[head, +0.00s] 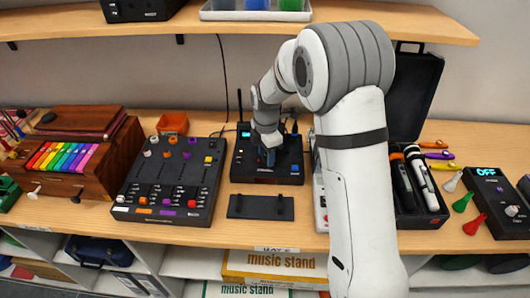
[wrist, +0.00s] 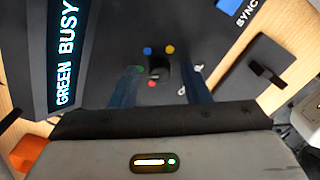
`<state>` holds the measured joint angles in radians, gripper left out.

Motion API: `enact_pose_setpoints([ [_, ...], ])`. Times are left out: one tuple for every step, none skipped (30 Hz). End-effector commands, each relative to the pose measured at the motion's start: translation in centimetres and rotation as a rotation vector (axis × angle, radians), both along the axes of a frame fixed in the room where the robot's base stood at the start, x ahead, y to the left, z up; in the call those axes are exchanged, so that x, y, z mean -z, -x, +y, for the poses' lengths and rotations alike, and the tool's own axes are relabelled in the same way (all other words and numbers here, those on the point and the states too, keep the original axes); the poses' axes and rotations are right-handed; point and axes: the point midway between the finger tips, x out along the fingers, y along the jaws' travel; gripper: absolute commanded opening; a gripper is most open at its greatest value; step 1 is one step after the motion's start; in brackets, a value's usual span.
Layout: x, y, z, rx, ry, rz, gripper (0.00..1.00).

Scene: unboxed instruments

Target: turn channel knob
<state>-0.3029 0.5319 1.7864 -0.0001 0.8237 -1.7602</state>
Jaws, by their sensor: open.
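The channel knob (wrist: 159,68) is a small black knob on a dark receiver box (head: 243,171). Coloured dots sit around it: blue, yellow, red and green. A pale mark shows on the knob, but its exact direction is hard to read. The box's display (wrist: 66,60) reads "GREEN BUSY" in the wrist view. My gripper (wrist: 160,80) is open, its two blue fingers on either side of the knob; I cannot tell whether they touch it. In the head view my gripper (head: 268,157) is over the box, and the arm hides the knob.
A mixer (head: 170,180) with knobs and sliders stands left of the receiver. A black plate (head: 260,207) lies in front of it. An open microphone case (head: 420,205) and another box with an "OFF" display (head: 488,175) are to the right. A shelf (head: 120,24) runs above.

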Motion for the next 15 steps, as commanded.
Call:
enact_pose_setpoints([
  [-0.01,0.0,0.01,0.0,0.0,0.0,0.43],
  [-0.02,0.01,0.02,0.0,0.0,0.0,0.43],
  [-0.02,0.01,0.02,0.0,0.0,0.0,0.39],
  [-0.02,0.01,0.02,0.0,0.0,0.0,0.37],
  [-0.03,0.01,0.03,0.0,0.0,0.0,0.35],
  [-0.03,0.01,0.03,0.0,0.0,0.0,0.31],
  [-0.04,0.01,0.03,0.0,0.0,0.0,0.29],
  [-0.04,0.01,0.04,0.0,0.0,0.0,0.26],
  [-0.04,0.01,0.04,0.0,0.0,0.0,0.23],
  [-0.05,0.01,0.05,-0.001,0.0,0.0,0.21],
  [-0.05,0.01,0.05,-0.001,0.0,0.0,0.18],
  [-0.05,0.01,0.05,-0.001,0.0,0.0,0.15],
  [-0.05,0.01,0.05,-0.001,0.0,0.0,0.12],
  [-0.05,0.01,0.06,-0.001,0.0,0.0,0.1],
  [-0.06,0.01,0.06,-0.001,0.0,-0.001,0.07],
])
